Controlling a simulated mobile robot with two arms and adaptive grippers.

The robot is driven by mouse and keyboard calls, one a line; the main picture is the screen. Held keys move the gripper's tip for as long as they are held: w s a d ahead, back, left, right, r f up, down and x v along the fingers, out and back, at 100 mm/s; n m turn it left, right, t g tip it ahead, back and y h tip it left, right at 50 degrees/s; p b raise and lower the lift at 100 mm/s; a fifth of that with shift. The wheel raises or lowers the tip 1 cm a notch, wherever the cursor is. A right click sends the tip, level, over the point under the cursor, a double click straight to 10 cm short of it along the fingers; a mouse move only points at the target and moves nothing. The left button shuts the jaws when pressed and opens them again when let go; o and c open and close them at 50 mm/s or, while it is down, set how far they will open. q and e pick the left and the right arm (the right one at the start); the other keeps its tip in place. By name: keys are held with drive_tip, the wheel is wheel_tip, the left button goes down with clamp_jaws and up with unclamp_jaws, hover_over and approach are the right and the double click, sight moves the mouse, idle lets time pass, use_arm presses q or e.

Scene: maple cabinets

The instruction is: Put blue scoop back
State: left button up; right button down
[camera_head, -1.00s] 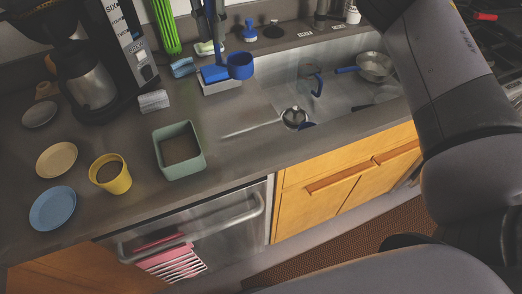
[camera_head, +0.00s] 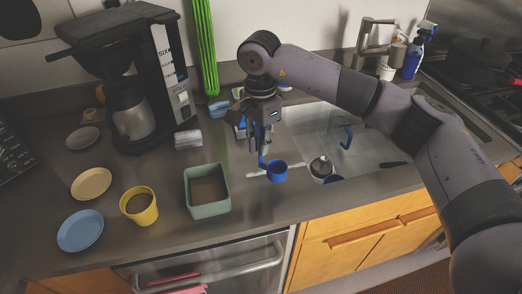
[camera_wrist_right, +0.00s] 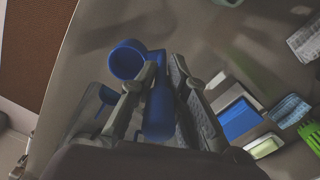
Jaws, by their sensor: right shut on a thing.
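The blue scoop (camera_head: 277,171) hangs over the counter between the green square container and the sink in the head view. My right gripper (camera_head: 263,146) is shut on its handle from above. In the right wrist view the scoop's round cup (camera_wrist_right: 126,61) is to the left of the fingers, and its handle (camera_wrist_right: 158,112) runs between the fingers of my right gripper (camera_wrist_right: 163,68). The green square container (camera_head: 207,209) stands open on the counter to the left of the scoop, with brown content inside. My left gripper is not in view.
A yellow cup (camera_head: 139,215), a blue plate (camera_head: 81,231) and a coffee maker (camera_head: 130,90) stand at left. The sink (camera_head: 375,150) is at right, with a metal pot (camera_head: 320,167) at its near edge. A blue sponge (camera_wrist_right: 238,118) shows in the wrist view.

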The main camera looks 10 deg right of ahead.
sight(261, 165)
wheel_tip(261, 165, down, 3)
drive_tip(key=shift+f+p, duration=0.1)
drive_tip(key=shift+p, duration=0.2)
drive_tip(key=shift+f, duration=0.1)
drive_tip(key=shift+f+b, duration=0.15)
drive_tip(key=shift+b, duration=0.15)
drive_tip(key=c, duration=1.5)
unclamp_jaws()
drive_tip(key=shift+c, duration=0.2)
